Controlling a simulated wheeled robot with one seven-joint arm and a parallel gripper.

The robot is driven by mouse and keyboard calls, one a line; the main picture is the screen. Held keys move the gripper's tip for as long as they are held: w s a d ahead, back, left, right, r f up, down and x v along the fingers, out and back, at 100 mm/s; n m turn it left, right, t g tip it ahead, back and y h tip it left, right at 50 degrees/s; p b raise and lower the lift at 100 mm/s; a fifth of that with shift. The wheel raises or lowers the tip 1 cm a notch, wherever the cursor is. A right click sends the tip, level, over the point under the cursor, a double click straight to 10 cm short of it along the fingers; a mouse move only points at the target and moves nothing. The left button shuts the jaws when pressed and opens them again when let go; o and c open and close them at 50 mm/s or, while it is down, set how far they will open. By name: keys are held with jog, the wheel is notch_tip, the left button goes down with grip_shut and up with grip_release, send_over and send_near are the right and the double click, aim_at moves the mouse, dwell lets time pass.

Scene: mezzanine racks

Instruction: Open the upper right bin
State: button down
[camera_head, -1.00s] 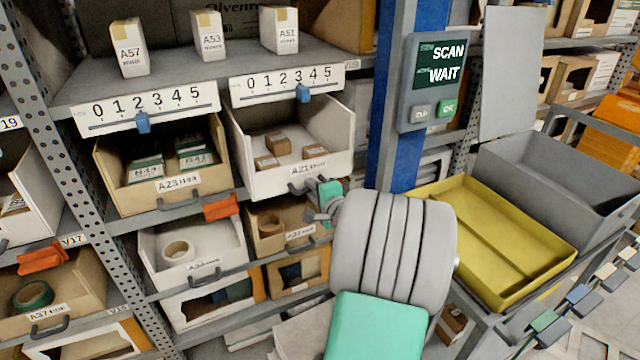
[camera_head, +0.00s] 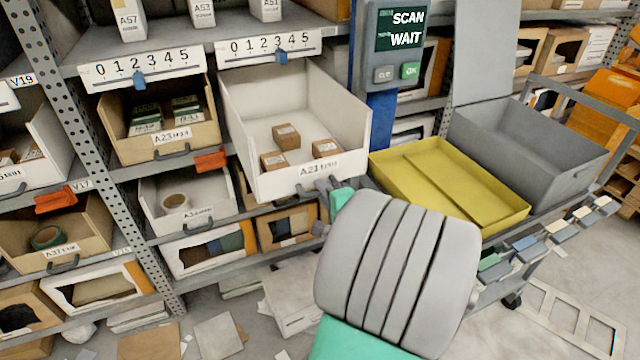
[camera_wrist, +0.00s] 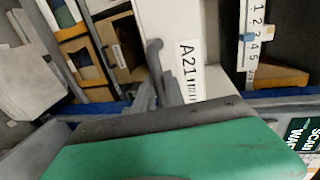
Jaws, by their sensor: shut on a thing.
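The upper right bin (camera_head: 262,120) is white, labelled A21, and sits pulled well out from the shelf. Three small brown boxes (camera_head: 286,136) lie in it. My gripper (camera_head: 328,190) is at the bin's front, shut on the bin's handle, which it mostly hides in the head view. In the wrist view, my gripper (camera_wrist: 168,92) is at the handle beside the A21 label (camera_wrist: 190,72).
The upper left bin (camera_head: 160,125), labelled A23, is to the left. Bins with tape and other goods sit below. A yellow tray (camera_head: 470,215) and a grey tote (camera_head: 560,150) stand close on the right. A scanner panel (camera_head: 400,45) is on the blue post.

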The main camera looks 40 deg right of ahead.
jog(key=shift+s+a, duration=0.2)
jog(key=shift+s, duration=0.25)
jog(key=c, duration=1.4)
grip_release()
jog(key=v, duration=0.8)
jog(key=shift+p, duration=0.3)
jog(key=shift+w, duration=0.1)
